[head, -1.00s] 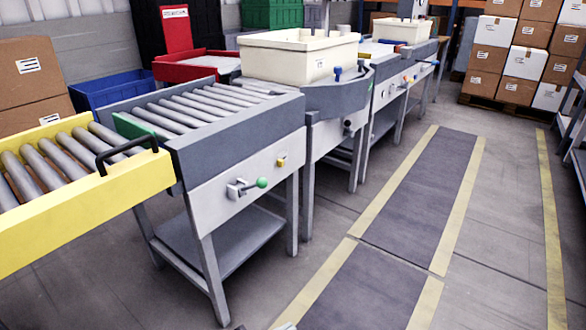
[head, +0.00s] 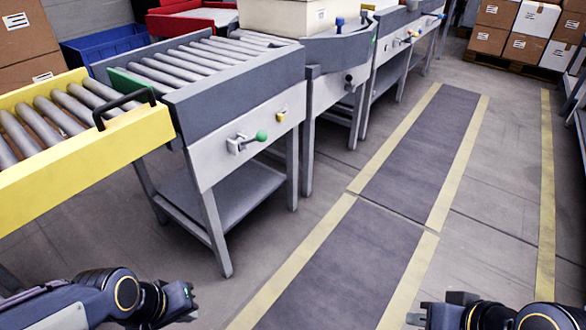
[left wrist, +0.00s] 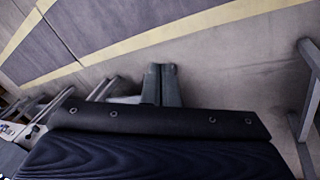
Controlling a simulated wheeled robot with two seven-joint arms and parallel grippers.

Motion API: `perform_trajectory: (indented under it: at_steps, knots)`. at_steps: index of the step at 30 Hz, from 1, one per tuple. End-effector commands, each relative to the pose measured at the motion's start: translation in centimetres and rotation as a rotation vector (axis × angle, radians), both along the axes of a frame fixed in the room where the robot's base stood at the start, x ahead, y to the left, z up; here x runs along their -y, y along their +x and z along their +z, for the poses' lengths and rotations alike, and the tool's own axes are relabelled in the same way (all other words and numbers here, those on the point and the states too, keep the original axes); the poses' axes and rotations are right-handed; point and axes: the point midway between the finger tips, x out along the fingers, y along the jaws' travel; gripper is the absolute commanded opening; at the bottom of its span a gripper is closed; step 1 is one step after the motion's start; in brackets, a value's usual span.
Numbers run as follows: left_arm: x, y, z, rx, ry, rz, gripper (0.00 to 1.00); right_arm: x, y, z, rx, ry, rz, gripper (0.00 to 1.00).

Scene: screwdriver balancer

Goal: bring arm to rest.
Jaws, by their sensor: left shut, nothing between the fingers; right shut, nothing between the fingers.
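My left arm comes in at the bottom left of the head view. Its gripper (head: 188,302) is in front of the conveyor tables, over the floor, and touches nothing. In the left wrist view the two fingers of my left gripper (left wrist: 162,72) lie side by side, shut and empty, with only floor beyond. My right gripper (head: 418,314) is low at the bottom right of the head view, shut with nothing seen in it, over the floor right of the walkway strip.
A roller conveyor table (head: 210,80) with a yellow end section (head: 85,145) stands at the left. A cream bin (head: 285,18) sits farther along the line. Stacked boxes (head: 520,30) stand at the back right. The dark walkway (head: 420,150) between yellow lines is clear.

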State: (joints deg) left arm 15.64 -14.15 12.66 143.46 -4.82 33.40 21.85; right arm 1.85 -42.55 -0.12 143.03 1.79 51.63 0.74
Motion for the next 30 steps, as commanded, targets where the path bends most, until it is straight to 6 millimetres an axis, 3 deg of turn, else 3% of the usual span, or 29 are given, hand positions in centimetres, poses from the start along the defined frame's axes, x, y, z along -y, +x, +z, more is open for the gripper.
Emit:
perform_trajectory:
  at_steps: [3, 14, 26, 30]
  knots:
    - [-0.5, -1.0, 3.0, 0.088, 0.021, -0.063, 0.00, 0.0, 0.0, 0.0, 0.000, 0.000, 0.000, 0.00]
    - [-0.3, -4.3, 8.1, 0.277, -0.004, -0.227, 0.00, 0.0, 0.0, 0.0, 0.000, 0.000, 0.000, 0.00]
    - [-0.3, -4.4, 17.9, 0.275, -0.005, -0.235, 0.00, 0.0, 0.0, 9.8, 0.000, 0.000, 0.000, 0.00]
    - [-0.3, -4.4, 23.0, 0.276, -0.004, -0.235, 0.00, 0.0, 0.0, 14.9, 0.000, 0.000, 0.000, 0.00]
